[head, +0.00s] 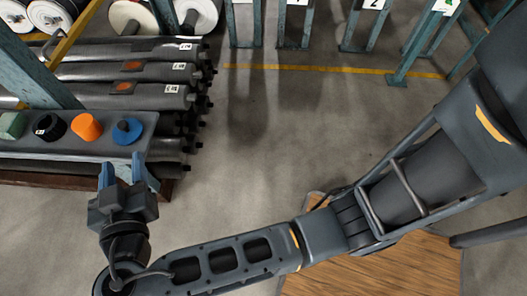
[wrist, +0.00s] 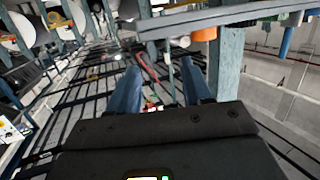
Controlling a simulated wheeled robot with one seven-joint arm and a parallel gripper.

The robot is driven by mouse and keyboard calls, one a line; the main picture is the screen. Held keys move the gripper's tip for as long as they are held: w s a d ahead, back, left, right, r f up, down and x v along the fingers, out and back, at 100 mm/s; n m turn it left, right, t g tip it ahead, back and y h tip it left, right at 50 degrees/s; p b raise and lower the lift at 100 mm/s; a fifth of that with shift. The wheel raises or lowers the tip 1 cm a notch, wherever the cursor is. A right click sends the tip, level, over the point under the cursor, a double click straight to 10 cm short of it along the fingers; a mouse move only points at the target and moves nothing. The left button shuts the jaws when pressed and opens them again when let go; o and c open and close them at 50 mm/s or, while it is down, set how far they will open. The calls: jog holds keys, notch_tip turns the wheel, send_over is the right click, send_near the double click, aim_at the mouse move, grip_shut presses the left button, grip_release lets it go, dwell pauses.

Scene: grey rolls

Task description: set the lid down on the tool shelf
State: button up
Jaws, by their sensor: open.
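The tool shelf (head: 75,147) is a narrow grey ledge at the left in the head view. A blue round piece with a raised middle (head: 127,131), which looks like the lid, sits near its right end. My gripper (head: 122,168) is just below the shelf's front edge in the picture, close to the blue piece, with its two blue fingers apart. In the wrist view my gripper (wrist: 161,88) is also open, and I see nothing held between the fingers. I cannot tell whether a finger touches the shelf.
On the shelf stand an orange piece (head: 87,127), a black ring (head: 49,127) and a green piece (head: 12,125). Long grey rolls (head: 120,72) are stacked behind and under the shelf. A teal post (head: 38,60) rises at the left. The floor (head: 270,140) right of the rolls is clear.

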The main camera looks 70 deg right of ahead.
jog(key=s+d+f+n+y, duration=0.2)
jog(key=s+f+n+y, duration=0.3)
jog(key=s, duration=0.3)
jog(key=s+d+f+n+y, duration=0.3)
jog(key=s+f+n+y, duration=0.15)
jog(key=s+f, duration=0.35)
jog(key=s+d+r+t+y, duration=0.1)
jog(key=s+r+t, duration=0.1)
jog(key=s+r, duration=0.6)
jog(key=s+d+r+t+y, duration=0.1)
jog(key=s+d+r+t, duration=0.1)
jog(key=s+r, duration=0.5)
notch_tip(320, 180, up, 4)
jog(key=shift+s+d+y, duration=0.25)
jog(key=shift+s+y, duration=0.1)
